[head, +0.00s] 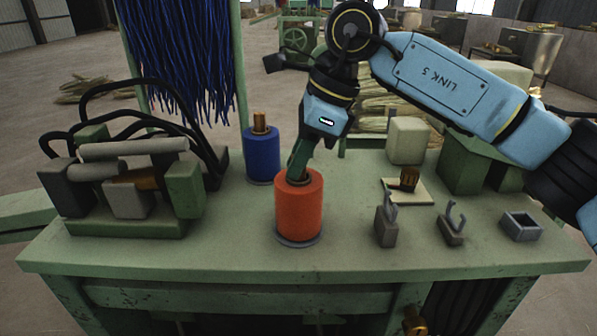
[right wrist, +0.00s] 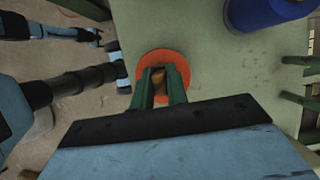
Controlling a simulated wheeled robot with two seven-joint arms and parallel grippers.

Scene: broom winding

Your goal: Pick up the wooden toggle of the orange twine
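The orange twine spool (head: 299,209) stands upright on a grey disc on the green table. My right gripper (head: 299,176) points down at its top, with the green fingertips at the upper end of the spool. In the right wrist view, the wooden toggle (right wrist: 158,82) shows as a brown piece between the two green fingers (right wrist: 160,86), with the orange twine around them. I see no clear gap between fingers and toggle, so the gripper looks shut on it. In the head view the fingers hide the toggle.
A blue twine spool (head: 262,155) with its own upright toggle stands behind left. A green-grey machine (head: 127,180) fills the left. Right are small grey clips (head: 386,226), (head: 453,225), a square holder (head: 521,226) and a pale block (head: 407,140). Table front is clear.

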